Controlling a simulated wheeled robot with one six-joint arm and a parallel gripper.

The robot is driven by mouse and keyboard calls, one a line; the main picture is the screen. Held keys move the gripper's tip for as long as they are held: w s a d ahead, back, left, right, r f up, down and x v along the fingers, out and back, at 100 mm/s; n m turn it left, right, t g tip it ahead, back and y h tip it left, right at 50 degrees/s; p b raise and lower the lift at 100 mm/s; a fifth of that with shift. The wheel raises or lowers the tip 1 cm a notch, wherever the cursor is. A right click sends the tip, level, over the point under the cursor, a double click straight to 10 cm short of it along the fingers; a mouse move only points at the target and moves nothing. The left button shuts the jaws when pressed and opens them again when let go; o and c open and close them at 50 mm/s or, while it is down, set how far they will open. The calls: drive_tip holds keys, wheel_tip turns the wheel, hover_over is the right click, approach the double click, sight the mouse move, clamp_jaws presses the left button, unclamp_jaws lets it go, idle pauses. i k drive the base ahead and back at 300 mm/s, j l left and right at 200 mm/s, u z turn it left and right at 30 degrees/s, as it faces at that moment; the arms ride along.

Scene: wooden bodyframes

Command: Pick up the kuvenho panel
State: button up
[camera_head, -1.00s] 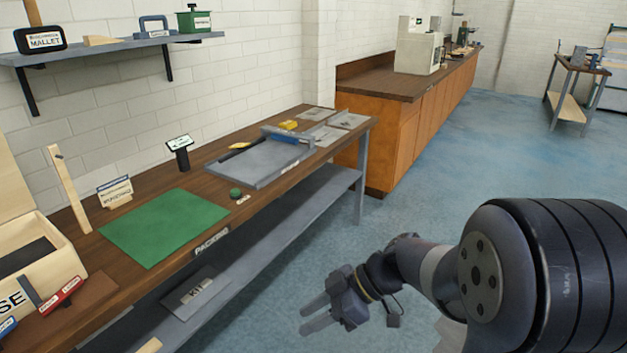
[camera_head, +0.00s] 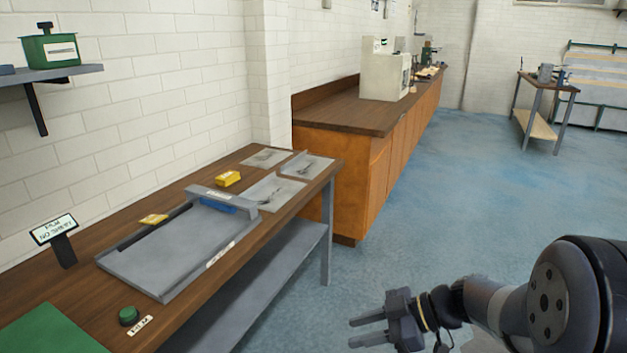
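I cannot make out any panel marked kuvenho in this view. My gripper (camera_head: 367,331) is at the lower right, above the blue floor and to the right of the workbench. Its two fingers are apart with nothing between them. It touches nothing.
The wooden workbench (camera_head: 85,283) holds a grey tray-like machine (camera_head: 175,248), yellow items (camera_head: 228,178), flat grey sheets (camera_head: 272,190), a green button (camera_head: 129,316), a green mat (camera_head: 45,332) and a sign (camera_head: 54,230). An orange cabinet (camera_head: 385,165) stands beyond. The floor (camera_head: 440,190) at right is clear.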

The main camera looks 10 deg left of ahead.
sight(272, 193)
drive_tip(key=i, duration=1.7)
drive_tip(key=i+u, duration=0.4)
drive_tip(key=i+l+u, duration=0.25)
drive_tip(key=i+u, duration=0.15)
drive_tip(key=i+l+u, duration=0.4)
drive_tip(key=i, duration=0.15)
drive_tip(key=i+l+u, duration=0.15)
drive_tip(key=i+u, duration=0.25)
drive_tip(key=i+l+u, duration=0.2)
drive_tip(key=u, duration=0.2)
